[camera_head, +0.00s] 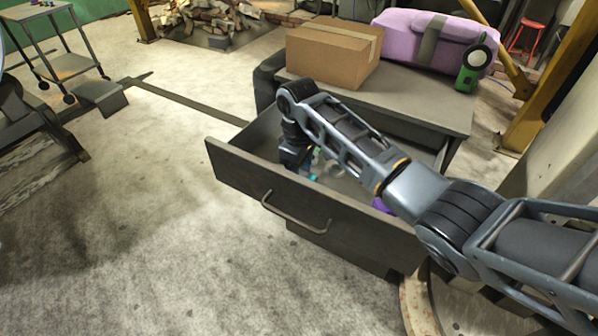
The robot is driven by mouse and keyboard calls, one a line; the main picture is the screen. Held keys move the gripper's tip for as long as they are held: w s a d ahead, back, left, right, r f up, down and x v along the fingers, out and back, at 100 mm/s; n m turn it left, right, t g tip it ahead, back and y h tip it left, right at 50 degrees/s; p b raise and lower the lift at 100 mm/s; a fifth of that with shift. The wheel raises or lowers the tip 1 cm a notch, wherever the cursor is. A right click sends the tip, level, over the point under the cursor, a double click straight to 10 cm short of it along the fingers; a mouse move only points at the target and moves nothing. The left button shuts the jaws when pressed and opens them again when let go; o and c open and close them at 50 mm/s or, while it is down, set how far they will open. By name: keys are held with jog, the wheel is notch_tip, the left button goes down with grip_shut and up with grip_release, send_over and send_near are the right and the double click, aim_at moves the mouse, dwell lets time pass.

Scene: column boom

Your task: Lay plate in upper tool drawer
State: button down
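The upper tool drawer (270,188) is pulled out from a dark cabinet in the middle of the view, its bar handle (295,212) facing the lower left. My arm reaches over it from the right and bends down into it. My gripper (308,174) is low inside the drawer, mostly hidden by the arm and the drawer front, so its fingers cannot be made out. A small pale, round-edged thing (333,168) shows beside the gripper; I cannot tell whether it is the plate or whether it is held. A purple thing (381,205) lies in the drawer, partly behind my arm.
On the cabinet top (425,100) stand a cardboard box (330,55), a pink-purple case (400,35) and a green-and-white device (474,65). A wheeled cart (50,40) is at the upper left. The concrete floor left of the drawer is largely clear.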

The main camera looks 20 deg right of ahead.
jog(key=shift+f, duration=0.4)
jog(key=shift+f, duration=0.2)
jog(key=shift+c, duration=2.1)
grip_release()
notch_tip(320, 180, up, 12)
jog(key=b, duration=0.1)
jog(key=shift+r, duration=0.2)
